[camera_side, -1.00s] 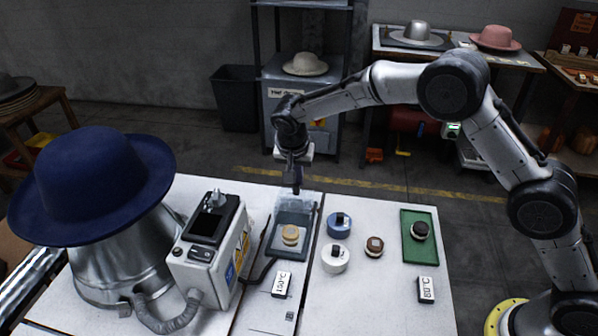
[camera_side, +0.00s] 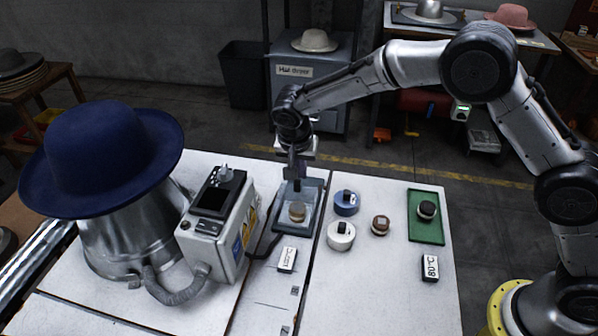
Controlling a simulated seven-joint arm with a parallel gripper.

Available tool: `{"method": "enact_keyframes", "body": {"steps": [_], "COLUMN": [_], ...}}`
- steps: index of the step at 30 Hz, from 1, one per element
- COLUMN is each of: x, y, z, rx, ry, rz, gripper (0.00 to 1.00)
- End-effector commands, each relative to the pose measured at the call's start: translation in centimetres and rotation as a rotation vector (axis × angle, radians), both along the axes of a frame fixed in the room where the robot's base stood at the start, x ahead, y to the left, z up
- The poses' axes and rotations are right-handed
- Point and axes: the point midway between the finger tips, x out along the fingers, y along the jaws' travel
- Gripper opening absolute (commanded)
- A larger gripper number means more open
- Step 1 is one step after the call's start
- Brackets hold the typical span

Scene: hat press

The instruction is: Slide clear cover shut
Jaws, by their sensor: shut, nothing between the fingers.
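A shallow grey tray (camera_side: 278,225) sits on the white table, and a tan round knob-like piece (camera_side: 298,213) stands in it. The clear cover (camera_side: 311,198) shows as a pale, see-through sheet over the tray. Its exact edges are hard to make out. My gripper (camera_side: 297,184) points down at the far part of the tray, just behind the tan piece. It is shut with nothing held. The fingertips are at or very near the cover, but I cannot tell whether they touch it.
A control box (camera_side: 218,225) and a large blue hat (camera_side: 100,155) on a metal form stand left of the tray. Blue (camera_side: 346,203), white (camera_side: 341,236) and brown (camera_side: 381,225) round pieces stand to the right. Beyond is a green tray (camera_side: 426,228) with a dark piece.

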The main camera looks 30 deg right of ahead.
Motion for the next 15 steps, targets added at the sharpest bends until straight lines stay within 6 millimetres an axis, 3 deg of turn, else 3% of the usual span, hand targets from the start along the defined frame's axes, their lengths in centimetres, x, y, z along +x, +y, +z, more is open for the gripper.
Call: {"method": "enact_keyframes", "body": {"steps": [3, 9, 15], "x": [1.9, 0.9, 0.0], "y": [-2.0, -0.7, 0.1], "z": [0.1, 4.7, 8.0], "rx": [-0.001, 0.001, 0.000], "ry": [-0.006, -0.012, -0.011], "rz": [-0.007, 0.000, -0.002], "gripper": [0.00, 0.00, 0.00]}}
